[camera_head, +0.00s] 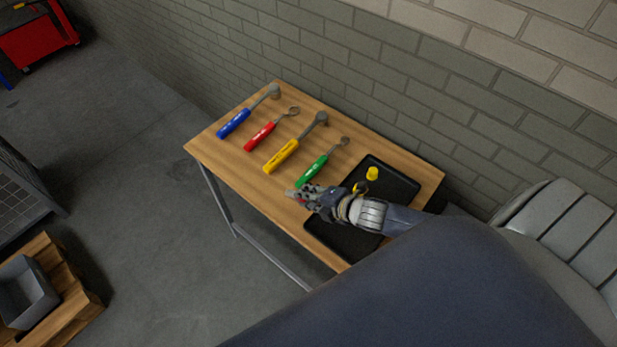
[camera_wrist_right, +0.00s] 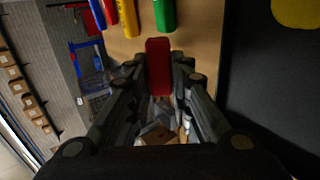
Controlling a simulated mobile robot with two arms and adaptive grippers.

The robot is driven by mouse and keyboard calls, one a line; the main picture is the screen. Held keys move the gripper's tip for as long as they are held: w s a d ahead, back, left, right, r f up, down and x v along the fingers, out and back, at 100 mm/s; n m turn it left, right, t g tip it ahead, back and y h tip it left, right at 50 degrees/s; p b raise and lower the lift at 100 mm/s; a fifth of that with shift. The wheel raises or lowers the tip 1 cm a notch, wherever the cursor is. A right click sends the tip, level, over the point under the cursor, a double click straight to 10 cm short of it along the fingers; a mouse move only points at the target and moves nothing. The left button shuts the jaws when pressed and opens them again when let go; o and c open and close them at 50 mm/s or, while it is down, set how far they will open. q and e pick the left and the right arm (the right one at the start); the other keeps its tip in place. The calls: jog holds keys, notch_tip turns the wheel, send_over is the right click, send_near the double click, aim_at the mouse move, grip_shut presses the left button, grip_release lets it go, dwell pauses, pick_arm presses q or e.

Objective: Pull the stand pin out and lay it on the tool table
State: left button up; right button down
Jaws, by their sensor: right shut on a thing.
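My right gripper (camera_head: 303,193) is over the front part of the wooden tool table (camera_head: 245,172), near the black tray's left side. It is shut on a red, bar-shaped thing, which looks like the stand pin (camera_wrist_right: 158,66). In the wrist view the pin sits between the fingertips (camera_wrist_right: 158,85); its lower part is hidden. My left gripper is not in view.
Blue (camera_head: 234,123), red (camera_head: 259,137), yellow (camera_head: 281,156) and green (camera_head: 312,171) handled tools lie along the table. A black tray (camera_head: 399,184) holds yellow pieces (camera_head: 372,173) at the right. A brick wall rises behind. The table's front left is bare.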

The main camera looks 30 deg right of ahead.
jog(key=shift+f, duration=0.1)
jog(key=c, duration=1.4)
grip_release()
jog(key=shift+o, duration=0.2)
jog(key=v, duration=1.2)
jog(key=shift+s+f, duration=0.1)
